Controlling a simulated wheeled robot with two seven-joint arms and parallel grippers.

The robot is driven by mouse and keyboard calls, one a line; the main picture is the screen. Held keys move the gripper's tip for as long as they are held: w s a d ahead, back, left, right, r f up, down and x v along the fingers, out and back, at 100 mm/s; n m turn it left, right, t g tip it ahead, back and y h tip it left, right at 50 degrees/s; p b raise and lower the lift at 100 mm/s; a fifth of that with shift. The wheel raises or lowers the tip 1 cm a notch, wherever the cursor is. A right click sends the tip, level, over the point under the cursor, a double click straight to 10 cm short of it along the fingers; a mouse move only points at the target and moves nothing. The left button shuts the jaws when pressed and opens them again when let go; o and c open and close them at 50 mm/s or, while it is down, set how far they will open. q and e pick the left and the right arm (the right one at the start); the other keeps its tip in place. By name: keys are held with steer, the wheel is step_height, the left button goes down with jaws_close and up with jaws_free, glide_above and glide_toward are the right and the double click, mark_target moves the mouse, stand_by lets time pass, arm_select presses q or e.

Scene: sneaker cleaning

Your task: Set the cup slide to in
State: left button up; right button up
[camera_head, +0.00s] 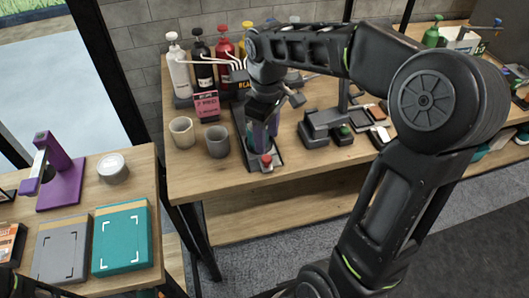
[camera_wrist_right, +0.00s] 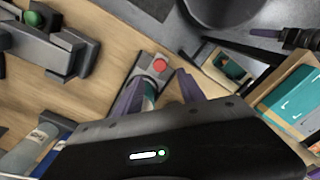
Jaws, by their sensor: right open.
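The cup slide is a narrow dark tray (camera_head: 279,160) with a red knob (camera_head: 267,160) at its near end, on the wooden table. In the right wrist view the red knob (camera_wrist_right: 160,66) sits on the slide's grey end just beyond the fingertips. My right gripper (camera_head: 261,136) points down over the slide, behind the knob in the head view. In the wrist view its purple fingers (camera_wrist_right: 163,84) are apart, with a pale green and white thing partly visible near the left finger. The fingers and arm hide much of the slide.
A beige cup (camera_head: 181,132) and a dark grey cup (camera_head: 217,143) stand left of the slide. Pump bottles (camera_head: 202,62) and a pink sign (camera_head: 206,106) stand behind. A dark stand (camera_head: 328,125) is on the right. A teal box (camera_head: 121,238) lies on the left table.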

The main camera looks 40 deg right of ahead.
mark_target(267, 157)
step_height(267, 157, down, 7)
steer(key=shift+f, duration=0.1)
stand_by(0.3)
jaws_close()
stand_by(0.5)
stand_by(0.9)
